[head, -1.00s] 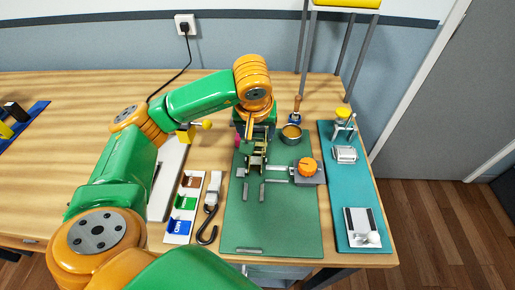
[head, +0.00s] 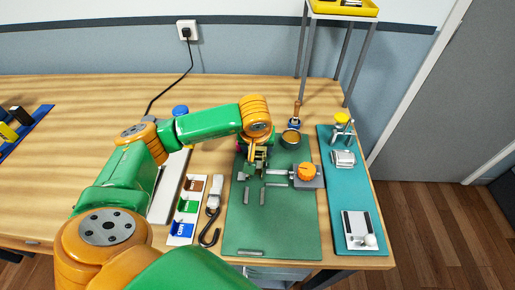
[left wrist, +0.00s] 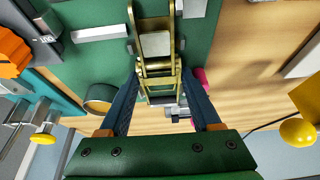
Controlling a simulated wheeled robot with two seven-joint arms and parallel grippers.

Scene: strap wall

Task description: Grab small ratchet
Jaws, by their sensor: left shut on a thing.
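The small ratchet (head: 257,162) is a brass-coloured metal piece at the upper left part of the green mat (head: 277,220). In the left wrist view the ratchet (left wrist: 155,45) stands between the two dark fingers of my left gripper (left wrist: 160,98), which is shut on its near end. In the head view my left gripper (head: 255,148) is partly hidden under the orange wrist. Whether the ratchet touches the mat I cannot tell. My right gripper is not in view.
A grey block with an orange knob (head: 307,172) and several metal bars lie right of and below the ratchet. A round tin (head: 290,138) stands behind. A teal mat (head: 352,200) holds other hardware.

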